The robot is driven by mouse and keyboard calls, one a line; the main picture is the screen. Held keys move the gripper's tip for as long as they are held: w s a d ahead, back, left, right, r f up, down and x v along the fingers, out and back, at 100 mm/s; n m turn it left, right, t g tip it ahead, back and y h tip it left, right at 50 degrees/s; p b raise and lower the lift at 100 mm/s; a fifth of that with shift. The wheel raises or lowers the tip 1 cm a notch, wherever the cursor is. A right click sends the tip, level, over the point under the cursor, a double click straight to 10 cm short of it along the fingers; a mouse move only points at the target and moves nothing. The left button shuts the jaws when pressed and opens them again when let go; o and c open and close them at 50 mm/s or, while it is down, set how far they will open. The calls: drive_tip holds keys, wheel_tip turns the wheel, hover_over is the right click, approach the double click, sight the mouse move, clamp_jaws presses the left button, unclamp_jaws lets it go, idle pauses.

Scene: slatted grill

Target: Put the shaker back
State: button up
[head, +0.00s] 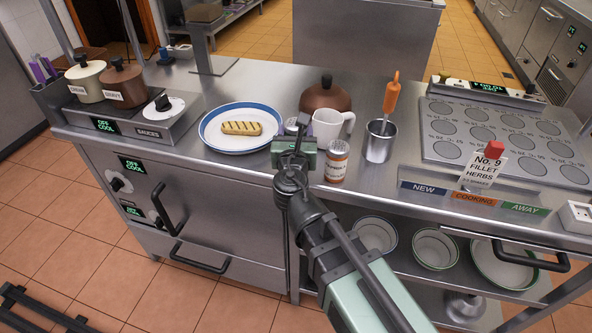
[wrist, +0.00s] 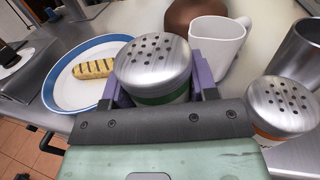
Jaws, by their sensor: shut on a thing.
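My gripper (head: 298,138) is over the front part of the counter, between the plate and the orange-labelled shaker. In the wrist view its purple fingers (wrist: 157,84) are closed on both sides of a shaker (wrist: 153,62) with a perforated silver lid and a green band. In the head view this held shaker is mostly hidden behind my gripper. It looks upright; I cannot tell whether its base touches the counter. A second shaker (head: 336,161), with a silver lid and orange label, stands just to the right; it also shows in the wrist view (wrist: 279,108).
A blue-rimmed plate (head: 213,139) with a grilled fillet (head: 241,128) is to the left. A white mug (head: 327,127), brown dome (head: 325,92) and metal cup (head: 379,143) with an orange-handled tool (head: 391,96) stand behind and right. The sauce pots (head: 122,80) are far left.

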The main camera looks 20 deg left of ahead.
drive_tip(key=shift+f, duration=0.1)
wheel_tip(320, 180, down, 5)
drive_tip(key=b, duration=0.4)
drive_tip(key=shift+r, duration=0.5)
drive_tip(key=shift+f, duration=0.3)
drive_tip(key=o, duration=1)
drive_tip(key=shift+r, duration=0.15)
drive_tip(key=shift+c, duration=0.2)
drive_tip(key=shift+r+p, duration=0.35)
drive_tip(key=v, duration=0.5)
drive_tip(key=shift+s+d+f, duration=0.1)
drive_tip(key=shift+s+f, duration=0.1)
drive_tip(key=shift+s, duration=0.05)
